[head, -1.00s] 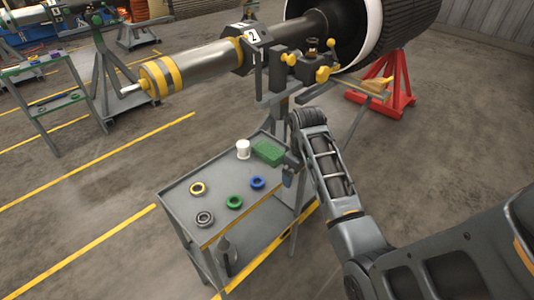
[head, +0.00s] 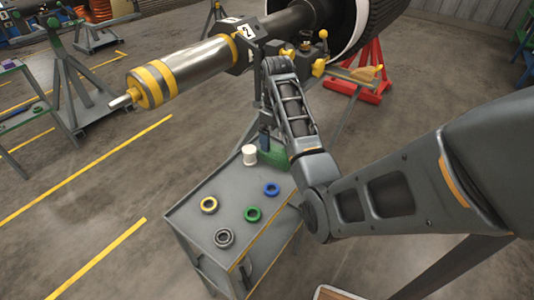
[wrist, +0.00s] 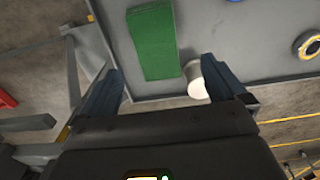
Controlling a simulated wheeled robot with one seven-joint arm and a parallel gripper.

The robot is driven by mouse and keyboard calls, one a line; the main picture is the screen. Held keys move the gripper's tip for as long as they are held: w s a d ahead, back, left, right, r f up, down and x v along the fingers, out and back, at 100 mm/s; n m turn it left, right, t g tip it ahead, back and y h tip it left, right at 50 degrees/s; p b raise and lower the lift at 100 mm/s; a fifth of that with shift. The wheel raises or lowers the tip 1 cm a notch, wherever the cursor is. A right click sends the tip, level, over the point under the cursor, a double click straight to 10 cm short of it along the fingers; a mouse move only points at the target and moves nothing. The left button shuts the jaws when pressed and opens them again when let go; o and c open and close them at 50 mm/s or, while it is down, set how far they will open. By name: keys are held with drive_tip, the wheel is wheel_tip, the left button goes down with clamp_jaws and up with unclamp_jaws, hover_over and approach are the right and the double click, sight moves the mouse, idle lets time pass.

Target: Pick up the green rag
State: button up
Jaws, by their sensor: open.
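The green rag (head: 278,156) lies at the far right corner of the grey cart top (head: 187,204), partly hidden by my arm in the head view. In the wrist view the rag (wrist: 152,42) is a flat green rectangle ahead of my fingers. My gripper (wrist: 162,70) is open and empty, its two blue-grey fingers spread on either side of the rag's near end. In the head view my gripper (head: 265,138) hangs by the rag, mostly hidden by the arm. I cannot tell its exact height above the rag.
A white cylinder (head: 249,155) stands close beside the rag; in the wrist view it (wrist: 196,80) is by the right finger. Blue (head: 271,189), green (head: 253,214), yellow (head: 209,205) and grey (head: 224,238) rings lie on the cart. A rotor (head: 190,70) is behind.

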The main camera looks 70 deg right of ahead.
sight(277, 153)
drive_tip(key=f, duration=0.7)
drive_tip(key=shift+s+d+f+p, duration=0.2)
drive_tip(key=shift+s+f+p, duration=0.05)
drive_tip(key=shift+f+p, duration=0.05)
drive_tip(key=c, duration=1.2)
drive_tip(key=shift+r, duration=2.2)
drive_tip(key=shift+c, duration=0.2)
drive_tip(key=s+d+r+p, duration=0.1)
drive_tip(key=s+d+r, duration=0.1)
drive_tip(key=s, duration=0.3)
drive_tip(key=s+d+r, duration=0.2)
drive_tip(key=s+r, duration=0.2)
drive_tip(key=s, duration=0.2)
drive_tip(key=shift+r+p, duration=0.35)
